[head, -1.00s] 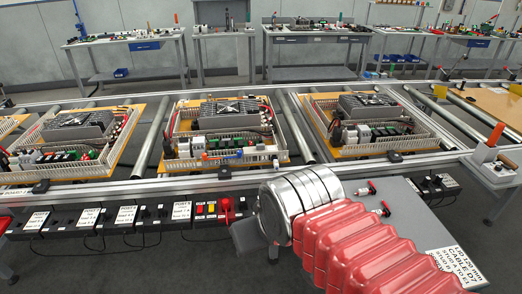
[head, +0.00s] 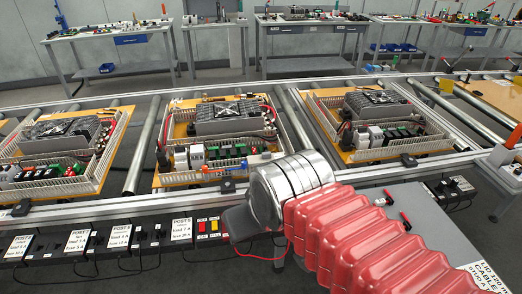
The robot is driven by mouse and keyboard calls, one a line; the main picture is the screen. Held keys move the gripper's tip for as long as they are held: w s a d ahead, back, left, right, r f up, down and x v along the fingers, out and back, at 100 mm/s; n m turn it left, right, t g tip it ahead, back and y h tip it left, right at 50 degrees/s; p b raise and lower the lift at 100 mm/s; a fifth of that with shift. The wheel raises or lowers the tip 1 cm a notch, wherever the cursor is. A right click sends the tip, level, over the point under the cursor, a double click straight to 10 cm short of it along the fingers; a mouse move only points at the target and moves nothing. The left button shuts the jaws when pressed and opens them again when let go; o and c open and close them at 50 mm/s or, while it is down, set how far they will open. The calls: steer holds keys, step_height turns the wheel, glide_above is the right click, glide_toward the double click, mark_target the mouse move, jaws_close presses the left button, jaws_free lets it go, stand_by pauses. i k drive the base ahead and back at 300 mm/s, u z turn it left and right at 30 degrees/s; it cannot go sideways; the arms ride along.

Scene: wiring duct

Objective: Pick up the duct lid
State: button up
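I cannot pick out a separate duct lid for certain. White slotted wiring ducts (head: 68,187) frame the equipment panels on the conveyor. The middle panel (head: 168,179) has a blue and orange item (head: 226,168) along its front duct. My arm, with red bellows and a silver wrist, reaches in from the lower right. A dark grey part at its end, my gripper (head: 238,223), shows in front of the conveyor's near rail. Its fingers cannot be made out, and nothing held can be seen. The wrist hides part of the rail and the middle panel's front right corner.
The conveyor's near rail (head: 100,205) runs across the front, with a row of labelled black sockets (head: 150,238) below it. A grey table (head: 420,205) with red-handled items and a lid label (head: 482,277) is at right. Workbenches stand behind.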

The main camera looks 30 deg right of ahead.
mark_target(253, 161)
steer(key=i, duration=1.15)
